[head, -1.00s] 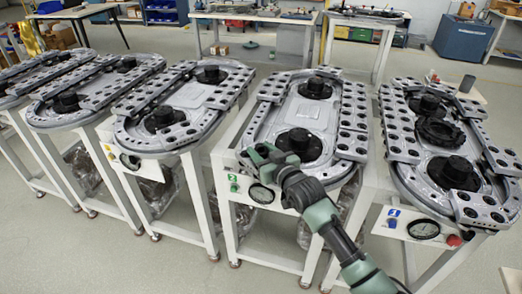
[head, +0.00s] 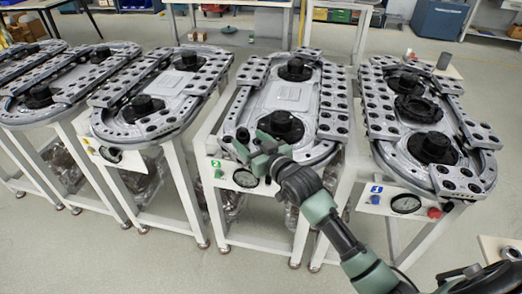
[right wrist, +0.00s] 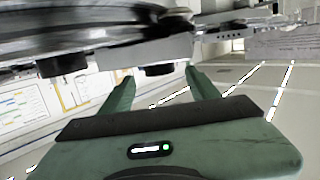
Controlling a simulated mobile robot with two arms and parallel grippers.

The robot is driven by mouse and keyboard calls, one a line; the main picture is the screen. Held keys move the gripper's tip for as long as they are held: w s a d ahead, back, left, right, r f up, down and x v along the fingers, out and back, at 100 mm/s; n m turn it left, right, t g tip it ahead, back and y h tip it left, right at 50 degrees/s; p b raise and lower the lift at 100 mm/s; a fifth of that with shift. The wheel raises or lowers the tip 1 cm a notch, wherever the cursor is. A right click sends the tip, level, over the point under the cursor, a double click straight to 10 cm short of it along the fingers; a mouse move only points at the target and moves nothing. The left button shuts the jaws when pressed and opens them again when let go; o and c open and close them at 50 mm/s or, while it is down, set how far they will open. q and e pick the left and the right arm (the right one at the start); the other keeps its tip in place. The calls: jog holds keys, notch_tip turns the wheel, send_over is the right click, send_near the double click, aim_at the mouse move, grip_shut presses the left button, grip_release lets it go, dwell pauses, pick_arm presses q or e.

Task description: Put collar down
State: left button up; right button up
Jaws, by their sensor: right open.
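The collar appears to be the black ring-shaped part (head: 416,108) lying on the right-hand track, marked 1 (head: 398,155). It sits between that track's two black hubs. My right gripper (head: 250,145) is open at the front edge of the track marked 2 (head: 232,137), left of and nearer than its front black hub (head: 281,125). It is well to the left of the ring. In the right wrist view the green fingers (right wrist: 160,85) are apart with nothing held between them, below the blurred edge of a track. My left gripper is not in view.
More tracks on white stands (head: 160,105) stand in a row to the left, with narrow gaps between them. A dial gauge (head: 245,178) is on the front of stand 2. A pale tabletop corner (head: 500,247) shows at the lower right. The floor in front is clear.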

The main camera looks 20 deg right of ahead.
jog(key=v, duration=0.7)
jog(key=shift+s, duration=0.3)
jog(key=shift+r, duration=0.1)
dwell(1.5)
